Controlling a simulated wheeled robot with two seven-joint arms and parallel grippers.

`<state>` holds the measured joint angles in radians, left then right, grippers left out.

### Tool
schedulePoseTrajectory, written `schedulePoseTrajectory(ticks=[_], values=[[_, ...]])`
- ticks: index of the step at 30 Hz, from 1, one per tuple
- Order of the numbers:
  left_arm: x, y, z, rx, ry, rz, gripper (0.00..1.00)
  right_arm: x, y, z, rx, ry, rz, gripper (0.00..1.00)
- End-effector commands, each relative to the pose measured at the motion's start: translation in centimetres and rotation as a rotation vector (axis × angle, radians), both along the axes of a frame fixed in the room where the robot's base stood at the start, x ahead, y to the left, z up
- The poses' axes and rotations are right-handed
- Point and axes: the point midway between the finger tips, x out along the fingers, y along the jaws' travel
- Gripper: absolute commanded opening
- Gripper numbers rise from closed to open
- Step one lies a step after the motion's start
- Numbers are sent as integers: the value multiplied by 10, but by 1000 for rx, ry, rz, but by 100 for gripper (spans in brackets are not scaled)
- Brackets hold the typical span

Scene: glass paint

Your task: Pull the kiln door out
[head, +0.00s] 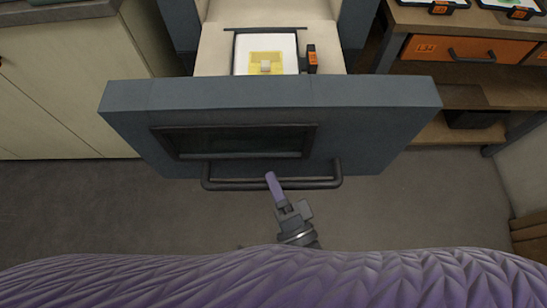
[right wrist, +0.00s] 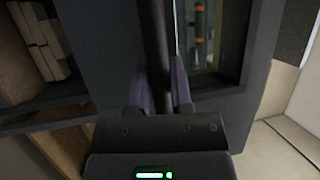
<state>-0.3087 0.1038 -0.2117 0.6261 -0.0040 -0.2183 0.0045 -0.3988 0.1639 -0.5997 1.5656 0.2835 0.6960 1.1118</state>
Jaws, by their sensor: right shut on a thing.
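The kiln door (head: 365,115) is a thick dark blue-grey drawer front with a dark window (head: 238,141) and a black bar handle (head: 235,184) along its lower front. It stands out from the kiln body, with a pale kiln floor (head: 215,50) showing behind it. My right gripper (head: 274,184) is at the handle, right of its middle. In the right wrist view its purple fingers (right wrist: 160,92) are shut around the dark bar (right wrist: 156,45). My left gripper is not in view.
A white tray (head: 283,40) with a yellow glass piece (head: 266,63) lies on the kiln floor, beside a small black block with an orange label (head: 311,58). A cabinet (head: 60,80) stands left and a wooden bench with an orange drawer (head: 465,49) right. Floor in front is clear.

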Motion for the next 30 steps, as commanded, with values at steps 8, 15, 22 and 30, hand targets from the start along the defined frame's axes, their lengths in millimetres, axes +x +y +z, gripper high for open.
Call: schedulePoseTrajectory(ticks=[8,15,22,30], values=[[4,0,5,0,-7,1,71,-29,0,-1,-3,6,2,0],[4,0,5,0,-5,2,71,-36,0,-2,-2,5,2,0],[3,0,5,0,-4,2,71,-36,0,-2,-2,5,2,0],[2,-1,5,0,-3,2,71,-36,0,-1,-1,3,1,61]])
